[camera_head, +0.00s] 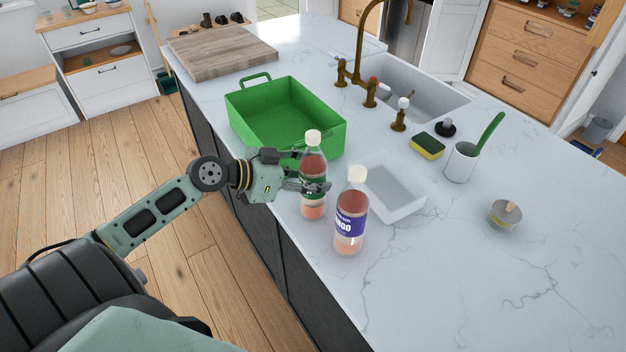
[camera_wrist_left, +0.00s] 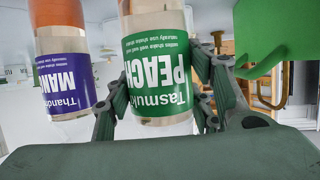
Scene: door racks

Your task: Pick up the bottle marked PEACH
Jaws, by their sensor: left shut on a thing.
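The PEACH bottle (camera_head: 314,166) has a green label and a white cap and stands upright near the counter's front edge. Its label also shows, upside down, in the left wrist view (camera_wrist_left: 157,66). My left gripper (camera_head: 314,186) is shut on this bottle, with a finger on each side of it; the gripper also shows in the left wrist view (camera_wrist_left: 158,112). A second bottle with a purple label, the MANGO bottle (camera_head: 351,212), stands upright just right of it. It also shows in the left wrist view (camera_wrist_left: 66,75). My right gripper is not in view.
A green bin (camera_head: 248,122) stands behind the gripper. A white tray (camera_head: 408,207) is right of the bottles. A sponge (camera_head: 427,146), a cup with a green brush (camera_head: 460,163) and a small round container (camera_head: 504,214) stand farther right. The front right counter is clear.

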